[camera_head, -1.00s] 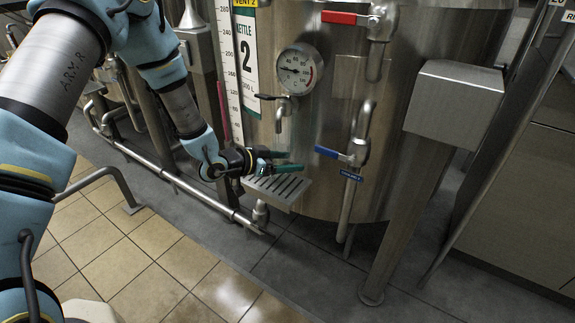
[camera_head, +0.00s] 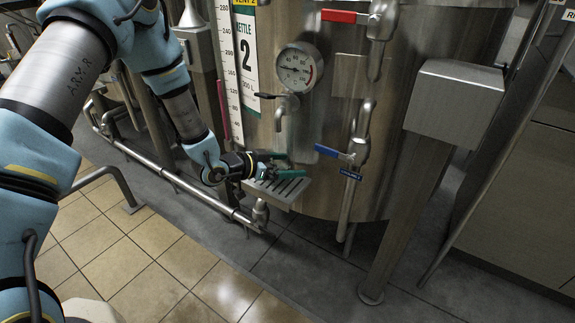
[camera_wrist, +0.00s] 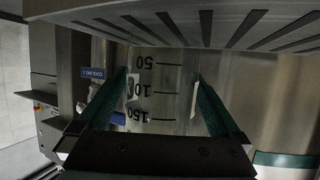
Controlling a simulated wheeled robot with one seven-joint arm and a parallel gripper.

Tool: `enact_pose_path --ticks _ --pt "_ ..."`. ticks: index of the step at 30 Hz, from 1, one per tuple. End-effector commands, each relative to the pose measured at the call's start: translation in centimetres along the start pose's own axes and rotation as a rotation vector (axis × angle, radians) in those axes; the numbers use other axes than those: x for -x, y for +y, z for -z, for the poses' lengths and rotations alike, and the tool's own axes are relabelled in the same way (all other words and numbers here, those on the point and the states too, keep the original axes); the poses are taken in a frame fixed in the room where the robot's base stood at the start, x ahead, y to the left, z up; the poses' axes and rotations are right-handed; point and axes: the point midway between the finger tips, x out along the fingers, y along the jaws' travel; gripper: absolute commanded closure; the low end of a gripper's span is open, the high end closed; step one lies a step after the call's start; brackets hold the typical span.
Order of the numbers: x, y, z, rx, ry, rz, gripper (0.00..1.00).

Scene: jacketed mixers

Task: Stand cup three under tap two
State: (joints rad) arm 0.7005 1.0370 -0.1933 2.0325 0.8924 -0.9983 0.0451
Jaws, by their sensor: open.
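A clear cup with black marks 50, 100 and 150 (camera_wrist: 162,92) is between the green fingers of my gripper (camera_wrist: 162,76) in the wrist view. The marks appear upside down, with the lowest by the slotted drip tray (camera_wrist: 210,28). My gripper (camera_head: 280,165) is open, just above the left part of the tray (camera_head: 285,201) in the head view, where the cup hardly shows. Contact between cup and tray cannot be made out. A small tap (camera_head: 281,112) with a black lever is above, on the kettle (camera_head: 345,190) marked 2.
A blue-handled valve (camera_head: 335,153) and its pipe stand right of the tray. A round gauge (camera_head: 298,68) and a red-handled valve (camera_head: 340,16) are higher up. A steel box on a leg (camera_head: 455,100) stands at the right. The tiled floor in front is clear.

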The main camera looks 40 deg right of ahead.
Motion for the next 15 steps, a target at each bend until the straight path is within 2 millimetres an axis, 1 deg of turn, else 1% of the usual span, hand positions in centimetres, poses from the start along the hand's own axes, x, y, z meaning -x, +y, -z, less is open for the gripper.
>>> enact_pose_path --ticks 1,5,15 --pt "0.2 0.0 0.4 -0.001 0.000 0.000 0.00" --pt "2.0 -0.2 0.2 0.001 0.000 0.004 0.00" --pt "9.0 -0.1 0.2 0.000 0.000 0.004 0.00"
